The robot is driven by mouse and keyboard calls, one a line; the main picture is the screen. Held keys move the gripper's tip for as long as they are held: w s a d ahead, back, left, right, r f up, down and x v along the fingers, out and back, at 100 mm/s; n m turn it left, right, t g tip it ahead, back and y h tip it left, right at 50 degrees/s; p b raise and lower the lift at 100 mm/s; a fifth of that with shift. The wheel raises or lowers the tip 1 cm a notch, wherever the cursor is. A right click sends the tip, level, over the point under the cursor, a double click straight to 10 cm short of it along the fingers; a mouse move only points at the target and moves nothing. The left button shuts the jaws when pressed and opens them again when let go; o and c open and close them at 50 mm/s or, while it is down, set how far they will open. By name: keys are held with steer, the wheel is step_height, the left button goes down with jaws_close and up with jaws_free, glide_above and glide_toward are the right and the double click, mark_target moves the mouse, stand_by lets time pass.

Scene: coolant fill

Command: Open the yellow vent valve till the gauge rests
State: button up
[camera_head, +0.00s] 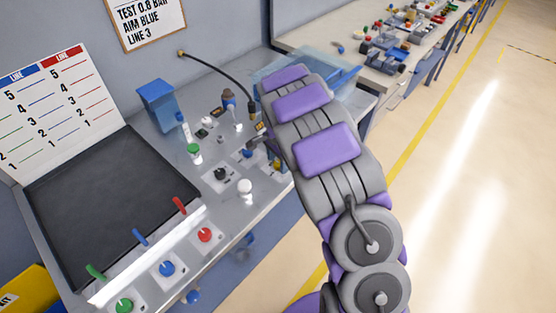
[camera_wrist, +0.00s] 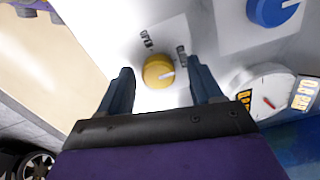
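The yellow vent valve (camera_wrist: 157,71) is a round knob with a white pointer mark, set on a pale plate with the word OPEN printed beside it. In the wrist view it shows between the two dark fingers of my gripper (camera_wrist: 161,66). The fingers are spread, with a visible gap on each side of the knob. The gauge (camera_wrist: 264,91) has a white face and a red needle, to the right of the right finger. In the head view my gripper (camera_head: 258,142) is low over the bench, mostly hidden by my arm.
A blue knob (camera_wrist: 272,9) is near the yellow one. The bench (camera_head: 225,215) carries a green knob (camera_head: 194,150), a white knob (camera_head: 245,186), a black knob (camera_head: 221,174) and a blue box (camera_head: 158,102). A dark hose (camera_head: 222,75) arches behind. A dark panel (camera_head: 100,200) lies left.

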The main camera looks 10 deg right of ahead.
steer(key=shift+d, duration=0.2)
steer(key=c, duration=1)
steer(key=shift+r+n+p, duration=0.1)
steer(key=shift+n+p, duration=0.2)
steer(key=shift+p, duration=0.05)
steer(key=shift+a+r+n+p, duration=0.1)
steer(key=shift+n+p, duration=0.75)
steer(key=shift+n, duration=0.05)
steer(key=n+p, duration=0.4)
steer(key=n, duration=0.2)
steer(key=n+p, duration=0.2)
steer(key=n, duration=0.2)
steer(key=shift+n, duration=0.4)
steer(key=shift+n+p, duration=0.65)
steer(key=shift+n, duration=1.25)
